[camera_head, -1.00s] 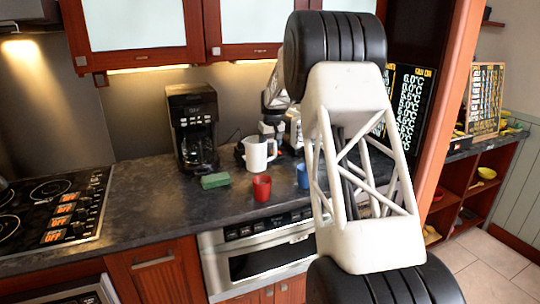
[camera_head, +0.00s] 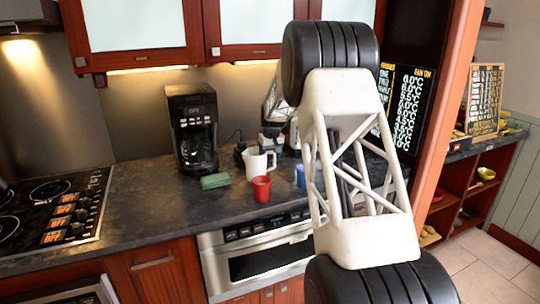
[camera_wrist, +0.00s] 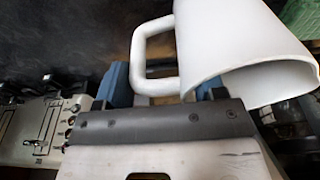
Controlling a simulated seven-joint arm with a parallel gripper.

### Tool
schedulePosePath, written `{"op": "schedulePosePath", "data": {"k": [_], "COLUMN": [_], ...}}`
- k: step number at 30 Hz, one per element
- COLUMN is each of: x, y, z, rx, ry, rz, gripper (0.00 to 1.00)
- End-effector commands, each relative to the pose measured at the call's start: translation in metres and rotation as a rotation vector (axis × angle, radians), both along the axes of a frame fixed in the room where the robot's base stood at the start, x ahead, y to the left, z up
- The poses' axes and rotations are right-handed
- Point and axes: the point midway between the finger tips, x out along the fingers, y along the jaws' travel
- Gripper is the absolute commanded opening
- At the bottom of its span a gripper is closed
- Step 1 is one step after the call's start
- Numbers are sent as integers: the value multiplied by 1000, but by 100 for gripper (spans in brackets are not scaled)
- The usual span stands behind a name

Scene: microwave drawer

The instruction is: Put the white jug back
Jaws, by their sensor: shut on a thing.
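The white jug (camera_head: 256,162) is above or on the dark counter, behind the red cup (camera_head: 262,189); I cannot tell whether its base touches the counter. In the wrist view the jug (camera_wrist: 235,50) fills the upper right, tilted in the picture, with its handle toward the left. My gripper (camera_wrist: 165,92) is shut on the jug at the handle, with its blue fingers on either side. In the head view the gripper is small and partly hidden behind my own arm, close to the jug's right side.
A black coffee machine (camera_head: 192,125) stands left of the jug. A green sponge (camera_head: 215,181) lies in front of it. A blue cup (camera_head: 301,176) stands to the right, partly hidden by my arm. The counter left of the sponge is clear up to the cooktop (camera_head: 60,215).

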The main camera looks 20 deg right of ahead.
Motion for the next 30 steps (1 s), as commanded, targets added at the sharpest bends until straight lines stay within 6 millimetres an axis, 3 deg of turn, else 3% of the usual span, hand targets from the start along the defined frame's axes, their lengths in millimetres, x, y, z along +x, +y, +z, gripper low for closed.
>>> {"op": "schedulePosePath", "data": {"k": [9,10,15,30], "x": [0,0,0,-1], "y": [0,0,0,0], "z": [-2,-3,-3,6], "rx": [0,0,0,0], "ry": [-1,0,0,0], "rz": [0,0,0,0], "gripper": [11,65,89,89]}}
